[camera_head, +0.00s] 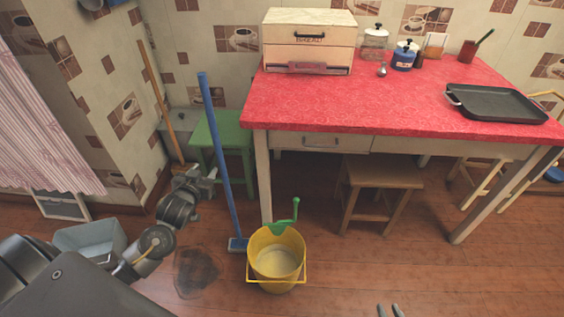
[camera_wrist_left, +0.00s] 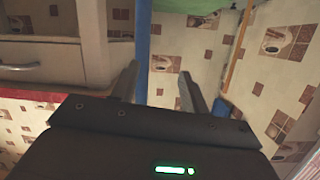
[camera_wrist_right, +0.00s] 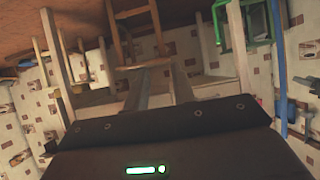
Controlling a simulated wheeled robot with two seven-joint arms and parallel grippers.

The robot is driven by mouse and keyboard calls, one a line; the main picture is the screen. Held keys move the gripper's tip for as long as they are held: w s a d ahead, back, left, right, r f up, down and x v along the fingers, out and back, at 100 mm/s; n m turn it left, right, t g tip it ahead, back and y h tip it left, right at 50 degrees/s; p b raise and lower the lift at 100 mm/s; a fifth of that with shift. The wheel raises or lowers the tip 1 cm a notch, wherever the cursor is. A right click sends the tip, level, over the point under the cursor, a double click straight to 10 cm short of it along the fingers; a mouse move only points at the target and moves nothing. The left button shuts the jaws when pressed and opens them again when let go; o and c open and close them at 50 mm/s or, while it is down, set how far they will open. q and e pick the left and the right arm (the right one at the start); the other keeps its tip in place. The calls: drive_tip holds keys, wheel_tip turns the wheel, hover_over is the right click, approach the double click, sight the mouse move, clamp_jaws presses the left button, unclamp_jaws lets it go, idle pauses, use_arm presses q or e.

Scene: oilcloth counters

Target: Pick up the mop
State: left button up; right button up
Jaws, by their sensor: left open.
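The mop (camera_head: 217,140) has a long blue pole and a small blue head on the floor beside the yellow bucket. It stands nearly upright, leaning slightly, in front of the green stool. My left gripper (camera_head: 212,174) is open just left of the pole. In the left wrist view, the blue pole (camera_wrist_left: 142,45) appears in the gap between the fingertips, nearer the left finger; I cannot tell whether they touch. My right gripper (camera_head: 390,310) is open and empty low at the bottom edge, away from the mop. The right wrist view shows its parted fingers (camera_wrist_right: 158,85).
A yellow bucket (camera_head: 257,268) stands right of the mop head. A dark stain (camera_head: 196,274) marks the floor. A green stool (camera_head: 222,128), a wooden-handled tool (camera_head: 158,95) and a grey bin (camera_head: 92,240) are nearby. The red-topped table (camera_head: 350,108) stands behind on the right.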

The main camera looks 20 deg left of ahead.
sight(211, 127)
use_arm(q)
drive_tip(key=s+d+r+t+b, duration=0.2)
drive_tip(key=d+r+t+b, duration=0.1)
drive_tip(key=r, duration=0.9)
drive_tip(key=shift+n+h, duration=0.3)
drive_tip(key=shift+n, duration=0.1)
drive_tip(key=x, duration=0.5)
drive_tip(key=shift+w, duration=0.2)
drive_tip(key=shift+r+b+x, duration=0.2)
drive_tip(key=shift+b+x, duration=0.5)
drive_tip(key=shift+x, duration=2)
use_arm(e)
drive_tip(key=a+r+t+y, duration=0.2)
drive_tip(key=r, duration=0.5)
drive_tip(key=s+a+r+n+t+y, duration=0.1)
drive_tip(key=r+t+y, duration=0.1)
drive_tip(key=r, duration=0.6)
drive_tip(key=shift+s+a+r+n+t, duration=0.15)
drive_tip(key=shift+a+r+n+t, duration=0.2)
drive_tip(key=shift+t, duration=0.25)
use_arm(q)
drive_tip(key=shift+a, duration=0.15)
clamp_jaws()
drive_tip(key=shift+r, duration=0.1)
drive_tip(key=shift+r, duration=0.1)
use_arm(e)
drive_tip(key=shift+f, duration=0.1)
